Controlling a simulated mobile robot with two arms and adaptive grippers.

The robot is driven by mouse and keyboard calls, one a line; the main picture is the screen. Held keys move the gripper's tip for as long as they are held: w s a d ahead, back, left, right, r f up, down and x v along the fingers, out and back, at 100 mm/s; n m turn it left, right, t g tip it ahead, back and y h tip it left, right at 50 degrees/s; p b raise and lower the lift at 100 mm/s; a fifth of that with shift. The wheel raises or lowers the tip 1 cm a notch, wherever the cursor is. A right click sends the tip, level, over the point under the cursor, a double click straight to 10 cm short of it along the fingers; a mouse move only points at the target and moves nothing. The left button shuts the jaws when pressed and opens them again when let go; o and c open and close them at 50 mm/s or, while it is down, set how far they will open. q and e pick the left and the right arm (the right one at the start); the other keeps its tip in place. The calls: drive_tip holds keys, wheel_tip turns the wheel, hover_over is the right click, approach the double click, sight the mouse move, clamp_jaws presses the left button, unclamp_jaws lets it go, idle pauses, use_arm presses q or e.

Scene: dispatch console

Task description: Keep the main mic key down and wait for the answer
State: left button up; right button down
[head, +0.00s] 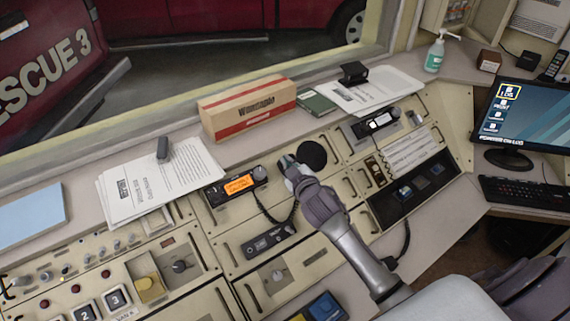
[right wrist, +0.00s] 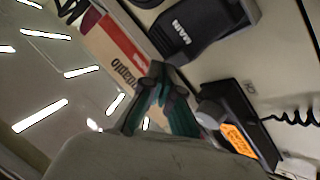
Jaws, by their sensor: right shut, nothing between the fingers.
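The main mic shows in the head view as a round black head (head: 311,155) beside my right gripper; the gripper and arm hide what lies under them. In the right wrist view a dark unit marked MAIN (right wrist: 205,30) stands at the top, and I cannot make out its key. My right gripper (head: 287,163) is shut and empty, over the console just left of the mic head. In the right wrist view its fingertips (right wrist: 158,72) lie left of and below the MAIN unit. I cannot tell whether they touch anything. My left gripper is not in view.
A radio with an orange display (head: 240,184) and coiled cord sits left of my gripper. A cardboard box (head: 247,107) and papers (head: 155,182) lie on the ledge behind. A monitor (head: 522,113) and keyboard (head: 525,192) stand at the right.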

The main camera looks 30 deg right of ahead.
drive_tip(key=shift+w+f+b, duration=0.2)
drive_tip(key=shift+f+b, duration=0.1)
drive_tip(key=shift+f, duration=0.1)
idle(1.5)
idle(1.3)
drive_tip(key=shift+s+r+p, duration=0.45)
drive_tip(key=shift+r+p, duration=0.25)
drive_tip(key=shift+p, duration=0.25)
drive_tip(key=shift+s+d+r+p, duration=0.1)
drive_tip(key=shift+s+r+p, duration=0.1)
drive_tip(key=shift+r+p, duration=0.5)
drive_tip(key=s+r+p, duration=0.2)
drive_tip(key=p, duration=0.1)
drive_tip(key=shift+s+d+r, duration=0.15)
drive_tip(key=shift+r, duration=0.25)
